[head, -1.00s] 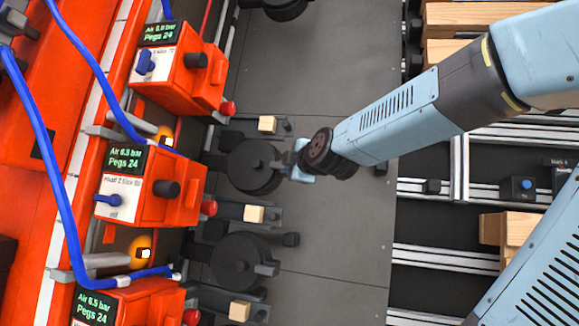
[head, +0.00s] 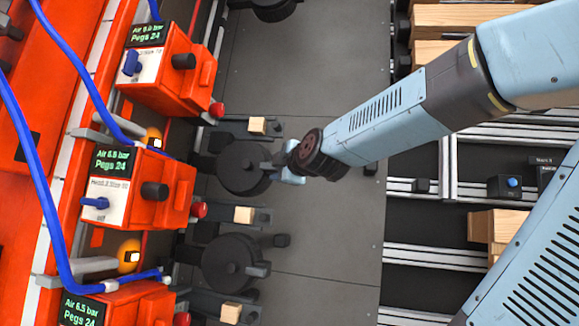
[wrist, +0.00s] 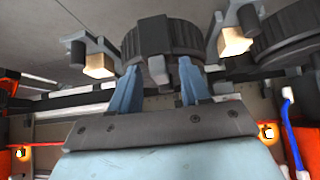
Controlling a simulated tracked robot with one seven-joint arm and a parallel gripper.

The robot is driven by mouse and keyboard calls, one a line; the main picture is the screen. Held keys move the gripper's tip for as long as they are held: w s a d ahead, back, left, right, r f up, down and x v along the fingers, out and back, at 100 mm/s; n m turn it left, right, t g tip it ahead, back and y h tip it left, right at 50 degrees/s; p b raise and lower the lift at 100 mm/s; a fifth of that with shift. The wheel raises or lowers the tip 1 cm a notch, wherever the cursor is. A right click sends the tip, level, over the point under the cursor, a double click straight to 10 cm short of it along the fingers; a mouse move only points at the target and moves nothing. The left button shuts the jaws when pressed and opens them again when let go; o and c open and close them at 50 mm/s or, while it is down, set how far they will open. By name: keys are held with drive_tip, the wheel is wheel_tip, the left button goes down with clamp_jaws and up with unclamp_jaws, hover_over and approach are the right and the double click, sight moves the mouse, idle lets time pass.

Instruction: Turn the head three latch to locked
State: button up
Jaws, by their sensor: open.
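The middle orange head box (head: 152,200) has a label that reads like "Head 2 Size 10". Its blue handle (head: 95,203) lies sideways. The upper orange box (head: 175,85) has a blue handle (head: 131,63) standing more upright; its label is too small to read, so I cannot tell which box is head three. My gripper (head: 287,172) is beside a round black disc (head: 240,168), to the right of the boxes. In the wrist view my gripper (wrist: 158,84) is open, its blue fingers either side of a grey tab (wrist: 157,70) on the disc (wrist: 162,38). I cannot tell whether they touch it.
Another black disc (head: 230,262) sits below, with small wooden blocks (head: 243,214) on clamps nearby. Blue hoses (head: 52,215) cross the boxes. A dark panel (head: 320,90) lies bare above the arm. Wooden pieces (head: 492,228) and metal rails stand at right.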

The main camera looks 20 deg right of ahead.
drive_tip(key=v, duration=1.3)
drive_tip(key=shift+s, duration=0.35)
drive_tip(key=shift+f, duration=0.1)
drive_tip(key=s+a+f+m+g+h, duration=0.1)
drive_tip(key=s+a+f+m+g, duration=0.2)
drive_tip(key=s+f+m+g, duration=0.5)
drive_tip(key=shift+s+f+m+h, duration=0.3)
drive_tip(key=shift+s+f+m, duration=0.55)
drive_tip(key=shift+s+m, duration=2.1)
drive_tip(key=shift+w+m, duration=0.85)
drive_tip(key=shift+c, duration=0.7)
